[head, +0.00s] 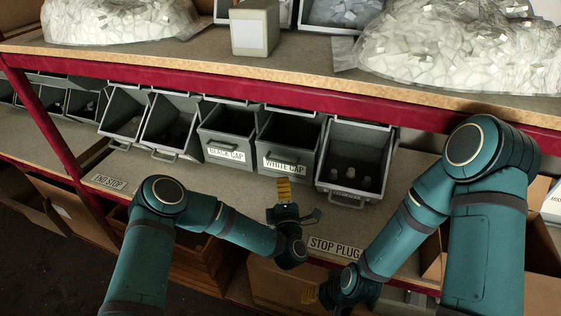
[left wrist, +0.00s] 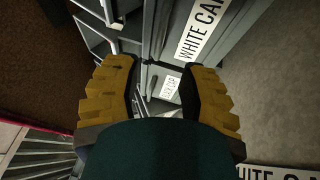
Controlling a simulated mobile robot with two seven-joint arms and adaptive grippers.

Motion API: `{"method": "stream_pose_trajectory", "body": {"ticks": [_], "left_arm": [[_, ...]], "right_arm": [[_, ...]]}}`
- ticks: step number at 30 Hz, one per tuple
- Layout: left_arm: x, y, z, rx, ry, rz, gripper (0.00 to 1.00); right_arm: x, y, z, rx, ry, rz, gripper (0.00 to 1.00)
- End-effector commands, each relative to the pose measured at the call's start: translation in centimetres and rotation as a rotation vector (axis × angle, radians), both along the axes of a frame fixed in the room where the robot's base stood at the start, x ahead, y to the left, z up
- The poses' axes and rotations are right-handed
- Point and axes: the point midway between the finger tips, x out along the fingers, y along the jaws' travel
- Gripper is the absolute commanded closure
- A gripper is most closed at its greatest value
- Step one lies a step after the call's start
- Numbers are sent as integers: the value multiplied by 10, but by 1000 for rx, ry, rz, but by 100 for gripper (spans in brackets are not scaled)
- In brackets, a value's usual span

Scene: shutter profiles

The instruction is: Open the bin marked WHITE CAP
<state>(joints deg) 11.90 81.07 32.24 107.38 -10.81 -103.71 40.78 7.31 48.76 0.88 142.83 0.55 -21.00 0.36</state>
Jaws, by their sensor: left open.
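The bin marked WHITE CAP (head: 286,160) is a grey bin in the row under the red shelf beam, with a handle above its label. Its front stands more upright than that of the bin to its right, and its dark inside shows over the rim. My left gripper (head: 284,189) is just below and in front of this bin, apart from its handle. In the left wrist view its yellow fingers (left wrist: 160,90) are spread, with nothing held, and the WHITE CAP label (left wrist: 202,25) is beyond them. My right gripper (head: 310,295) is low, partly hidden by its arm.
The BLACK CAP bin (head: 227,135) is directly left. The bin to the right (head: 352,165) is tilted out and holds pale plugs. A STOP PLUG label (head: 335,247) is on the shelf edge. Bags of white parts (head: 460,45) lie above. Cardboard boxes stand below.

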Motion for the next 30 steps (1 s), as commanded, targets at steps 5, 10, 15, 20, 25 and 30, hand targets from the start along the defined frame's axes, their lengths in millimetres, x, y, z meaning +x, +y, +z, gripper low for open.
{"method": "stream_pose_trajectory", "body": {"ticks": [5, 10, 15, 20, 25, 30], "left_arm": [[36, 4, 7, 1, -3, 3, 59], [67, 7, 12, 0, -1, 3, 59], [88, 8, 16, 0, 0, 1, 59], [97, 9, 18, 0, 1, 0, 59], [99, 9, 18, 0, 1, 0, 59], [98, 9, 18, 0, 1, 0, 67]], "right_arm": [[0, 0, 0, 0, 0, 0, 53], [0, 0, -1, 0, 1, 1, 53], [0, 0, -1, 0, 1, 1, 53], [-1, 0, -1, 0, 1, 1, 53], [-1, 0, -1, 0, 2, 2, 53], [-1, 0, -1, 0, 2, 2, 53]]}}
